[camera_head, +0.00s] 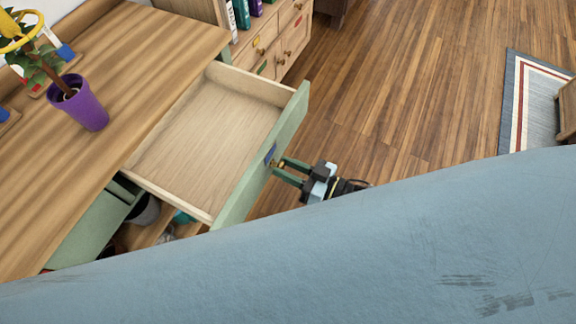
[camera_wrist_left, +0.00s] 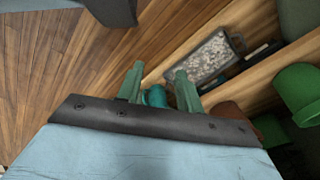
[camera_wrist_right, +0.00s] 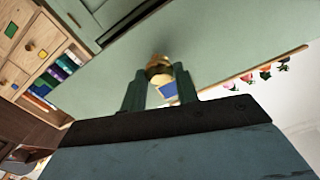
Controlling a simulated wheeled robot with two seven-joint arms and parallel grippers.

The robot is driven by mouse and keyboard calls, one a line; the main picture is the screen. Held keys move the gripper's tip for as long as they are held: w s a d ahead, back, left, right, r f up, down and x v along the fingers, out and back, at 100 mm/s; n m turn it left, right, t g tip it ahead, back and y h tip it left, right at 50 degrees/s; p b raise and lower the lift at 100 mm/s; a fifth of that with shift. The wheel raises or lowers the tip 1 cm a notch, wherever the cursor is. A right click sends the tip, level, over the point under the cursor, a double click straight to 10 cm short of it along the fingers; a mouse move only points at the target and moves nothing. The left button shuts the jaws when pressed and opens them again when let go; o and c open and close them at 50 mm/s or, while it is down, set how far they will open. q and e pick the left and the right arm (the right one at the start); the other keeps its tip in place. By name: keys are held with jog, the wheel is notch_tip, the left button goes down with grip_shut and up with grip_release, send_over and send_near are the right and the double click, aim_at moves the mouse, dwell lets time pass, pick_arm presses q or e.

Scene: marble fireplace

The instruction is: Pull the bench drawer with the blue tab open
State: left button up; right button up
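The bench drawer (camera_head: 207,135) is pulled well out and its pale wooden inside is empty. Its green front (camera_head: 262,160) carries a small blue tab (camera_head: 270,154) and a brass knob. The tab (camera_wrist_right: 168,90) and the knob (camera_wrist_right: 158,68) also show in the right wrist view. My right gripper (camera_head: 281,165) is at the drawer front, with its two green fingers closed around the knob. My left gripper (camera_wrist_left: 160,72) is open and empty, away from the drawer; the head view does not show it.
A purple plant pot (camera_head: 80,104) stands on the wooden bench top (camera_head: 130,55). A cabinet with small drawers (camera_head: 270,45) and books is behind. The floor (camera_head: 400,90) to the right is clear up to a rug (camera_head: 520,105). Green pots (camera_wrist_left: 300,92) stand on a shelf.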

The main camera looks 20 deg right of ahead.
jog(key=o, duration=0.4)
pick_arm(q)
jog(key=s+f, duration=0.1)
jog(key=s+p, duration=0.1)
jog(key=s+f, duration=0.1)
jog(key=s, duration=0.1)
jog(key=shift+a+f+p, duration=0.3)
jog(key=shift+p, duration=0.05)
pick_arm(e)
jog(key=v, duration=1.3)
jog(key=shift+s, duration=0.2)
pick_arm(q)
jog(key=shift+w, duration=0.1)
pick_arm(e)
jog(key=shift+d, duration=0.1)
